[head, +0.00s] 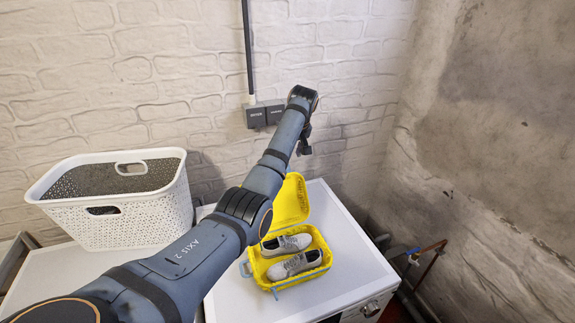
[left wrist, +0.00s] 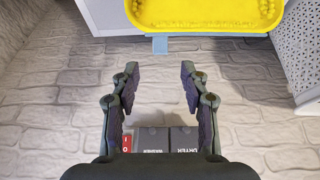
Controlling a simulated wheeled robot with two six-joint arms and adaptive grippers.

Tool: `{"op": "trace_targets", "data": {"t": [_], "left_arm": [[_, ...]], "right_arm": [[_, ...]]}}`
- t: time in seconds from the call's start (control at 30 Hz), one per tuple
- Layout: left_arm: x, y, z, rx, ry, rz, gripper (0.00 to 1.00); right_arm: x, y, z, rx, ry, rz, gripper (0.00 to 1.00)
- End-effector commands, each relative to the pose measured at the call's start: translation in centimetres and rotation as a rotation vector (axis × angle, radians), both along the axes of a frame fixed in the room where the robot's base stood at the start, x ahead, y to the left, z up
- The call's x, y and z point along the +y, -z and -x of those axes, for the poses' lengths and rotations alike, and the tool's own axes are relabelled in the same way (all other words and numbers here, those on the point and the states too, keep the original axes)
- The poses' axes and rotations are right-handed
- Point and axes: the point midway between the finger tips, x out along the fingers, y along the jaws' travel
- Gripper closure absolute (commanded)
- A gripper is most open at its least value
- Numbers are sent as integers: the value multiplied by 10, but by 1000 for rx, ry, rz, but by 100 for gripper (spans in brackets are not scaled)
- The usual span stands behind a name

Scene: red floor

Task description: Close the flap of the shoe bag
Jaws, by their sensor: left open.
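The yellow shoe bag (head: 262,273) lies open on the white cabinet top, with a pair of grey-white shoes (head: 292,254) inside. Its yellow flap (head: 290,203) is raised at the back side, partly hidden by my left arm. My left gripper (head: 305,142) is beyond and above the flap, close to the wall. In the left wrist view my left gripper (left wrist: 159,72) is open with nothing between the fingers. There the yellow flap (left wrist: 205,22) shows at the top edge, beyond the fingertips and apart from them, with a blue-grey tab (left wrist: 160,44) on its edge. My right gripper is not visible.
A white perforated basket (head: 135,220) stands to the left and also shows in the left wrist view (left wrist: 300,45). Pipes (head: 428,258) are right of the cabinet (head: 345,265). The cabinet top right of the bag is clear.

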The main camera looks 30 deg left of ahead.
Motion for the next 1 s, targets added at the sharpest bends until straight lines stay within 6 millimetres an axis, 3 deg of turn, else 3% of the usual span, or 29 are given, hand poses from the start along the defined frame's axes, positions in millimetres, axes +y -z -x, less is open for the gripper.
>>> {"op": "trace_targets", "data": {"t": [0.1, 0.3, 0.5, 0.77, 1.0], "left_arm": [[8, 22, -5, 7, 0, 0, 55], [20, 59, -16, 3, -1, 0, 55], [24, 74, -20, 1, 0, 0, 55], [24, 76, -20, 1, 0, -1, 55], [24, 76, -20, 1, 0, -1, 85]], "right_arm": [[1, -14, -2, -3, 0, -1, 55], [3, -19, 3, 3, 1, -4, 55], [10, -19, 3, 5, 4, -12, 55], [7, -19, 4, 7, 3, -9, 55], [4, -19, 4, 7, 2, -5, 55]]}}
